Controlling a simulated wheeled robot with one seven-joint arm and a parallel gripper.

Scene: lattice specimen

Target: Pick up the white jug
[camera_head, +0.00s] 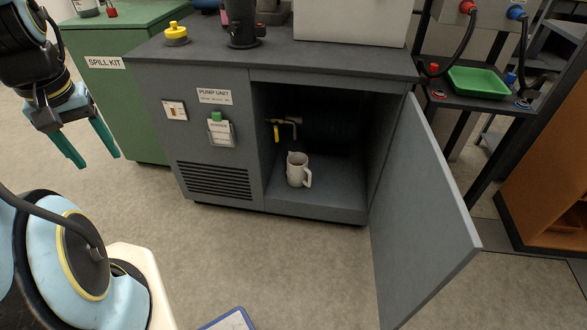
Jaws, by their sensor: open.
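The white jug (297,170) stands upright on the floor of the open compartment in the grey pump unit cabinet (228,128). Its handle faces right and its spout is toward the upper left. My gripper (95,146) is at the left of the view, with its two teal fingers apart and nothing between them. It is in front of the green spill kit cabinet and well left of the jug, not touching it.
The cabinet door (418,215) stands open to the right of the compartment. A tap with a yellow handle (276,132) sticks out above the jug, at its left. A blue-edged object (230,320) lies on the floor in front. The floor between is clear.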

